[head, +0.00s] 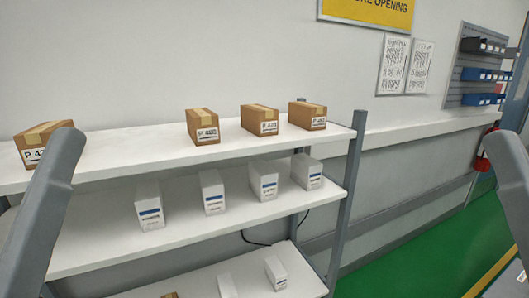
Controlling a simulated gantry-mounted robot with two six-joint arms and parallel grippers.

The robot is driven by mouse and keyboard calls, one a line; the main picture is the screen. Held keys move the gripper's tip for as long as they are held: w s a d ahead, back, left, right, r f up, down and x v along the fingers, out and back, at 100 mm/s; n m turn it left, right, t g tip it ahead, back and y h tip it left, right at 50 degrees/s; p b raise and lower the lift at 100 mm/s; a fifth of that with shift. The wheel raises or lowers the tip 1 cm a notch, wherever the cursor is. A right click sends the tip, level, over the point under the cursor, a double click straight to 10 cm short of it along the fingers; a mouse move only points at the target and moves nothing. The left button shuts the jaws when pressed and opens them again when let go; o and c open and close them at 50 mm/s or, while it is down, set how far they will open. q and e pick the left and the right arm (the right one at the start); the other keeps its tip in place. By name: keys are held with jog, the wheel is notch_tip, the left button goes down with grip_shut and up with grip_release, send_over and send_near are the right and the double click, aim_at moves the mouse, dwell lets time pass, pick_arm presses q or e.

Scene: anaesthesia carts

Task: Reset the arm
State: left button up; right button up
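Neither of my grippers is visible in the head view. Grey parts that look like my own arm links (45,215) rise at the left edge, and another such link (511,175) stands at the right edge. What lies at their ends is outside the picture, so I cannot see whether the grippers hold anything.
A white shelf rack (110,160) with grey posts stands ahead. A red extinguisher (482,158) and blue wall bins (474,74) are at the right. Green floor (420,255) lies open at lower right.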

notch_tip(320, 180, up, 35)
jog(key=p, duration=3.1)
jog(key=shift+p, duration=0.3)
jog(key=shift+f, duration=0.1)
